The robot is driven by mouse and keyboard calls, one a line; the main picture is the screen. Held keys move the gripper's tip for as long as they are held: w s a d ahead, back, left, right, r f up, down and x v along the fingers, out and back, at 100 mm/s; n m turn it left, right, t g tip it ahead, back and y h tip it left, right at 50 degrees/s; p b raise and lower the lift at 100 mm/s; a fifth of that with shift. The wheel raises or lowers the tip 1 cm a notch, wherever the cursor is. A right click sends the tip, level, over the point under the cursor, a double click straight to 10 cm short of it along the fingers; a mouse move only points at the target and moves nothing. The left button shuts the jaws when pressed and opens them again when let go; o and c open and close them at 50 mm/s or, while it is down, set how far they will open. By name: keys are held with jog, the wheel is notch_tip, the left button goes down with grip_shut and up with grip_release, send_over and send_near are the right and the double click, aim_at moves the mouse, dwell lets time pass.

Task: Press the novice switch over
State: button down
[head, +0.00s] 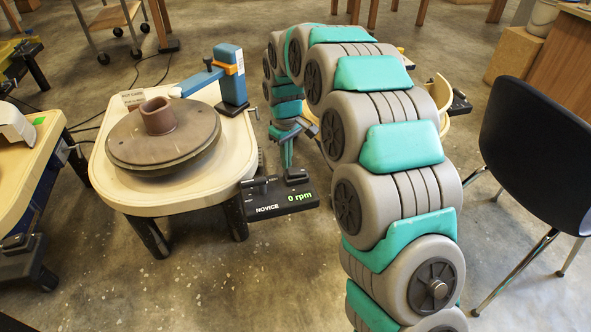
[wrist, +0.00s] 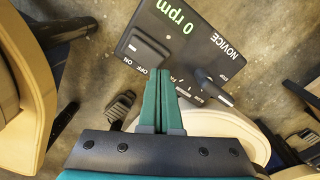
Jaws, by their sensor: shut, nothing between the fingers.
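The novice control box (head: 282,201) is black, labelled NOVICE, and reads 0 rpm in green. It sits at the front right of the cream wheel table and also shows upside down in the wrist view (wrist: 190,32). Its rocker switch (wrist: 142,50) is dark with a pale mark, with ON and OFF printed beside it. A slide lever (wrist: 212,86) is on the same box. My gripper (head: 287,164) has its teal fingers shut and empty, pointing down above the box. In the wrist view the fingertips (wrist: 159,72) appear close beside the rocker; contact cannot be told.
The wheel (head: 165,143) carries a brown clay piece (head: 158,115), with a blue and orange arm (head: 228,77) behind it. Another cream wheel table (head: 30,160) stands at left. A black chair (head: 535,140) is at right. Open concrete floor lies in front.

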jog(key=shift+f, duration=1.2)
jog(key=shift+r, duration=0.25)
jog(key=shift+a, duration=0.15)
jog(key=shift+s+a+r, duration=0.1)
jog(key=shift+s+a, duration=0.15)
jog(key=shift+a, duration=0.65)
jog(key=shift+s+a+r, duration=0.15)
jog(key=shift+s+a, duration=0.15)
jog(key=shift+a, duration=0.65)
jog(key=shift+s+a+r, duration=0.1)
jog(key=shift+s+a, duration=0.15)
jog(key=shift+a, duration=0.65)
jog(key=shift+a+r+p, duration=0.1)
jog(key=shift+r+p, duration=0.35)
jog(key=shift+r, duration=0.6)
notch_tip(320, 180, up, 6)
jog(key=shift+f+p, duration=0.1)
jog(key=shift+p, duration=0.65)
